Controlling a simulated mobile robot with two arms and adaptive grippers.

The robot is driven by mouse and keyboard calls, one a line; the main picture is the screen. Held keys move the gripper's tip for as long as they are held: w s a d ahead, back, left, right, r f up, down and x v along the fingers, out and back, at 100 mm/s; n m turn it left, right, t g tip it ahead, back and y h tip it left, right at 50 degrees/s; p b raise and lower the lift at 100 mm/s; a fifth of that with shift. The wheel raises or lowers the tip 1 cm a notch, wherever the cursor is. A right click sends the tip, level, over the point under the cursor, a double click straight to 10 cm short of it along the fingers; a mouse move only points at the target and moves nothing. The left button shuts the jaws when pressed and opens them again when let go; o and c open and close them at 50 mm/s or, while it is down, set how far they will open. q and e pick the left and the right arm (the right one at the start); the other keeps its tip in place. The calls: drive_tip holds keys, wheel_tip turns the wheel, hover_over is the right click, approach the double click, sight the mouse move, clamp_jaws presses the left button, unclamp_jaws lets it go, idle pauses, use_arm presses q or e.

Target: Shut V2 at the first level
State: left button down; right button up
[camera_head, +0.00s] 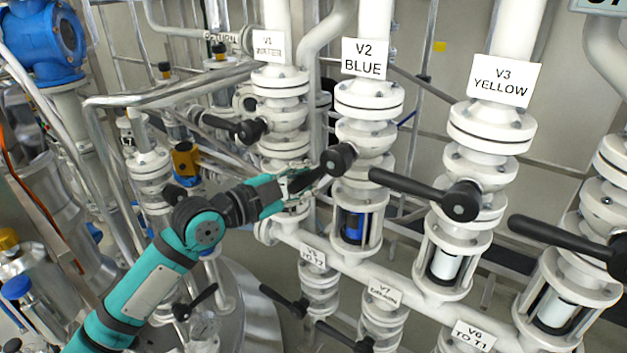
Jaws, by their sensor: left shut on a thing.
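The V2 valve, labelled "V2 BLUE" (364,59), is on a white vertical pipe in the middle of the head view. The round black hub of the V2 lever (336,160) faces me. The lever points left and slightly down from the hub, and my gripper hides most of it. My left gripper (304,179) reaches in from the lower left on a teal arm and is shut on the V2 lever, just left of the hub. Below V2, a sight glass (352,226) shows blue. My right gripper is not in view.
The V3 lever (420,190) sticks out left, close to V2's right side. The V1 valve (268,44) with its black lever stands to the left. Another black lever (560,235) is at far right. Lower levers (285,300) and a metal rail (170,92) are near my arm.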

use_arm(q)
drive_tip(key=shift+w+a+r, duration=0.1)
drive_tip(key=shift+a, duration=0.15)
drive_tip(key=shift+w+a+r+m+b, duration=0.15)
drive_tip(key=shift+a+r+m+b, duration=0.05)
drive_tip(key=shift+r+m+b, duration=0.25)
drive_tip(key=c, duration=1.9)
unclamp_jaws()
drive_tip(key=o, duration=0.7)
drive_tip(key=shift+v, duration=0.85)
drive_tip(key=shift+o, duration=0.3)
drive_tip(key=shift+w+d, duration=0.25)
drive_tip(key=shift+d, duration=0.05)
drive_tip(key=v, duration=1.2)
drive_tip(key=shift+r, duration=0.2)
